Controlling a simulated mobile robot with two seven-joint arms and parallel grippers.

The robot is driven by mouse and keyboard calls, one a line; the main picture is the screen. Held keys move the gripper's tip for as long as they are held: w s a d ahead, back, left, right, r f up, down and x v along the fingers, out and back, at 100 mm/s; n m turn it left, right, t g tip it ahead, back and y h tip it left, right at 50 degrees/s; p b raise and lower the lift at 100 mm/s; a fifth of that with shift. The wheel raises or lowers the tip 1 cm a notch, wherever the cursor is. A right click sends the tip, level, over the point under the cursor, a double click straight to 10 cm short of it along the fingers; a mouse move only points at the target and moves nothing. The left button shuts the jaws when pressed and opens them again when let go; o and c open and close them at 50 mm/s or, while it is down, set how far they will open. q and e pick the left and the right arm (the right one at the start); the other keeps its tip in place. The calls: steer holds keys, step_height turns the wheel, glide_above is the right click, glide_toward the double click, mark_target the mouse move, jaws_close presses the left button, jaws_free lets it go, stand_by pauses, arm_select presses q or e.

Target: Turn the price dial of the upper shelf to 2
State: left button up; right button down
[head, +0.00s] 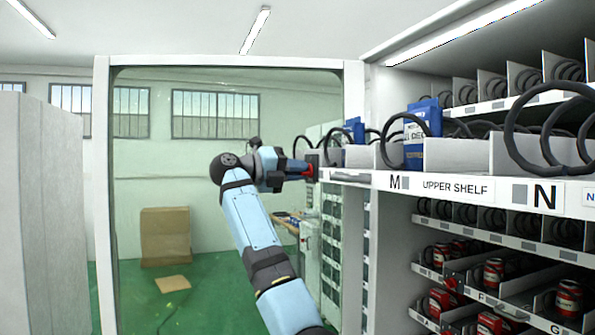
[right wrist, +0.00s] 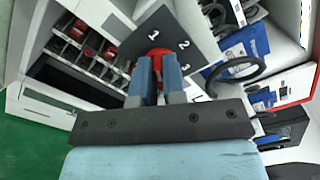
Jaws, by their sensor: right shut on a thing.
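The price dial is a red knob (right wrist: 157,51) on a dark plate (right wrist: 188,24) marked 1, 2 and 3 in white, in the right wrist view. My right gripper (right wrist: 157,72) is shut on the knob, with a blue finger on each side. The fingers hide much of the knob, and I cannot tell which number it points to. In the head view my right gripper (head: 297,168) reaches the left end of the upper shelf, where a bit of red shows. The label "UPPER SHELF" (head: 455,189) is on the shelf's front rail. My left gripper is not in view.
Blue boxes (head: 423,133) and black spiral coils (head: 547,125) stand on the upper shelf, close to my right gripper. Red cans (head: 568,297) sit on lower shelves. A cardboard box (head: 165,236) stands on the green floor behind a clear panel.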

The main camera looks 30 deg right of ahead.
steer(key=shift+s+r+m+b, duration=0.1)
steer(key=shift+m+b, duration=0.15)
steer(key=shift+m, duration=2.65)
steer(key=shift+s+m+b, duration=0.1)
steer(key=shift+m+b, duration=0.15)
steer(key=shift+m, duration=2.65)
steer(key=c, duration=1.2)
jaws_free()
steer(key=shift+a, duration=0.1)
